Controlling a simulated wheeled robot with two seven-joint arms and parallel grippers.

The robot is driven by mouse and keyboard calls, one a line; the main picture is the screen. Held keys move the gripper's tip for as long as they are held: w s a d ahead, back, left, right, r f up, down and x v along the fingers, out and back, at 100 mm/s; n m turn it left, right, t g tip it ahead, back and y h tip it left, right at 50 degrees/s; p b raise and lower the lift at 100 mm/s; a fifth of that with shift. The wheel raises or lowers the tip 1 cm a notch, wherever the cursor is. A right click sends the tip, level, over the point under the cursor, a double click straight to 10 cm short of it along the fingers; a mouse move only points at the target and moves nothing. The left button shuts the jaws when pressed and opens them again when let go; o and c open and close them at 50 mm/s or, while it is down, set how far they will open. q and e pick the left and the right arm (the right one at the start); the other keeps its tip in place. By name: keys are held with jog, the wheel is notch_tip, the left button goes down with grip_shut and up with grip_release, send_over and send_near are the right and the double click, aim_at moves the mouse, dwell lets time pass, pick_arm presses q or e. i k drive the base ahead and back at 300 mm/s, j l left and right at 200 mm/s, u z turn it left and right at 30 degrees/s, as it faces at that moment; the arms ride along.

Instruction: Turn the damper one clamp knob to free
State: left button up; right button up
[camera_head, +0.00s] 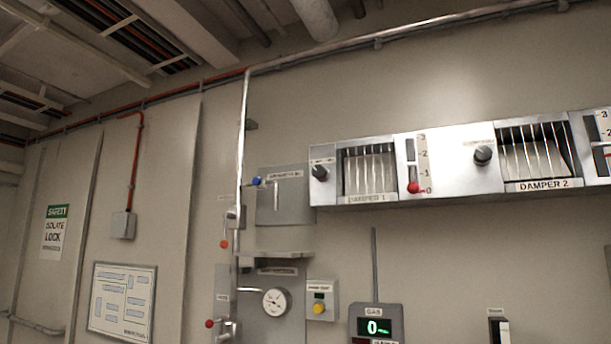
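The damper 1 unit (370,199) is a metal panel high on the wall, with a barred grille (369,171) and a "DAMPER 1" label under it. Its black clamp knob (320,173) sits at the panel's left end, below a small label too small to read. A slot with a red-knobbed lever (414,187) is right of the grille, and the red knob is at the 0 mark of a 0 to 3 scale. Neither of my grippers is in view.
The damper 2 unit (545,186) is on the right with its own black knob (483,155). Below are a gauge (275,302), a yellow button box (320,306) and a gas display (375,327) reading 0. A blue-handled valve (257,181) and pipe are left of damper 1.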

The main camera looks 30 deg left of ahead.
aim_at(318, 171)
jog(key=i+j, duration=0.15)
jog(key=j, duration=0.3)
jog(key=i+j, duration=0.2)
jog(key=j, duration=0.2)
jog(key=i+j+u, duration=0.1)
jog(key=j, duration=0.35)
jog(key=i+j, duration=0.25)
jog(key=j, duration=0.15)
jog(key=i+j, duration=0.15)
jog(key=j, duration=0.25)
jog(key=i+j, duration=0.2)
jog(key=j, duration=0.25)
jog(key=i+j+u, duration=0.1)
jog(key=j, duration=0.3)
jog(key=i+j, duration=0.25)
jog(key=j, duration=0.15)
